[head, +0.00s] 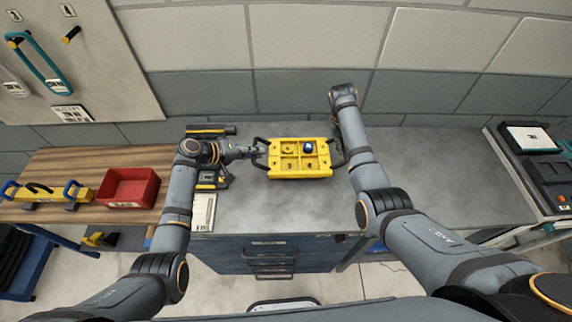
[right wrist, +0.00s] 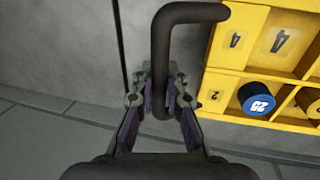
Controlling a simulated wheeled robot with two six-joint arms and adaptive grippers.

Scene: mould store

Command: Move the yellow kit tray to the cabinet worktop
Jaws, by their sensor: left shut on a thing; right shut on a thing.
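The yellow kit tray (head: 300,176) is over the grey cabinet worktop (head: 270,212). I cannot tell if it rests there or hangs just above. It looks about level and has numbered compartments; a blue round piece (head: 308,147) sits in a back right one and shows a 25 in the right wrist view (right wrist: 258,97). My left gripper (head: 257,153) is shut on the tray's left black handle. My right gripper (right wrist: 160,97) is shut on the right black handle (right wrist: 187,13); in the head view my forearm partly hides it.
A black and yellow tool (head: 211,178) and a paper sheet (head: 202,212) lie left of the tray. Dark equipment (head: 548,170) stands at far right. The worktop right of the tray looks clear.

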